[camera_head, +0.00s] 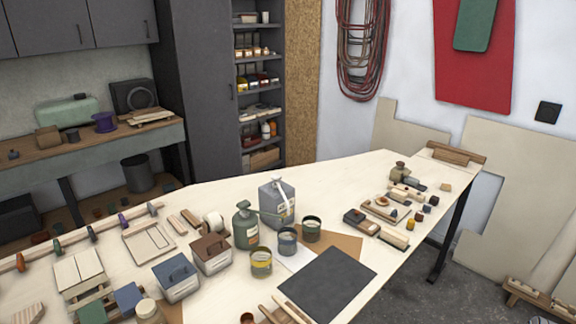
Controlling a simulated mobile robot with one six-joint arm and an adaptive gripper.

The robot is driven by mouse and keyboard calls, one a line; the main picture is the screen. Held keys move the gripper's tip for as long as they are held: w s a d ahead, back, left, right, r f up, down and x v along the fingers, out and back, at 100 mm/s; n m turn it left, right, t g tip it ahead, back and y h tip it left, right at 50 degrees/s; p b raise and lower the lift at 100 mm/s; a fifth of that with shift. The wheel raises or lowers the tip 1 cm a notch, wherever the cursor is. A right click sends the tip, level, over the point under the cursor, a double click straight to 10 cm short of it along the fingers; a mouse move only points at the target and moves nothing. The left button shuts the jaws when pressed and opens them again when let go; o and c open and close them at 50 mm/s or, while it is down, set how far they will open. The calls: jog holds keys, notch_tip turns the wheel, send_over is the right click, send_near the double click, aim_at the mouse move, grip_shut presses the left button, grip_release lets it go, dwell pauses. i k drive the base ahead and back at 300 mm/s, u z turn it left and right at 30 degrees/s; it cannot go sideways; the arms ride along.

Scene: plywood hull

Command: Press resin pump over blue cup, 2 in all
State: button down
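A grey-green bottle (245,228) stands upright on the pale workbench. What looks like its pump spout (266,213) reaches to the right from its top, in front of a grey jug. A cup with a blue-grey band (287,243) stands in front and to the right of the bottle, between a yellow-banded cup (261,265) and a green-banded cup (311,230). I cannot tell whether the spout tip is directly above the blue cup. The cup's contents are too small to make out. My gripper is not in view.
The grey jug (278,203) stands close behind the cups. Lidded boxes (211,255) are left of the bottle. A dark mat (327,281) lies in front of the cups. Small tools and blocks (384,208) crowd the right side. The back middle of the bench (340,180) is clear.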

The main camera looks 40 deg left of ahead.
aim_at(276, 178)
jog(key=z, duration=0.05)
jog(key=i, duration=0.75)
jog(key=u, duration=1.1)
